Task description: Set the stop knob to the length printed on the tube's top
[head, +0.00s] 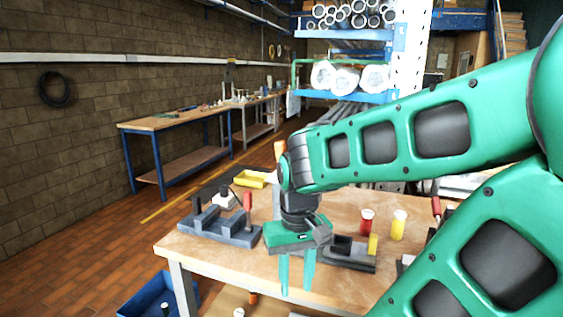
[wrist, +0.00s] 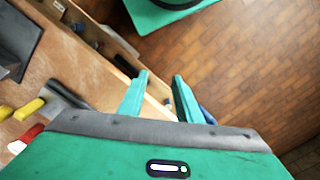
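My gripper (head: 296,289) hangs fingers down near the front edge of the workbench (head: 200,255). Its two green fingers are apart with nothing between them; the wrist view also shows the open gripper (wrist: 160,76). A grey fixture (head: 347,262) with a yellow block or knob (head: 373,244) lies just right of my gripper. Another grey fixture (head: 225,229) with a red handle (head: 248,202) is to the left. I cannot tell which part is the stop knob or which thing is the tube. No printed length is legible.
A red cup (head: 366,224) and a yellow cup (head: 398,226) stand behind the right fixture. A yellow tray (head: 250,179) lies at the back. A blue bin (head: 150,296) is on the floor at front left. A rack (head: 345,97) of pipes stands behind.

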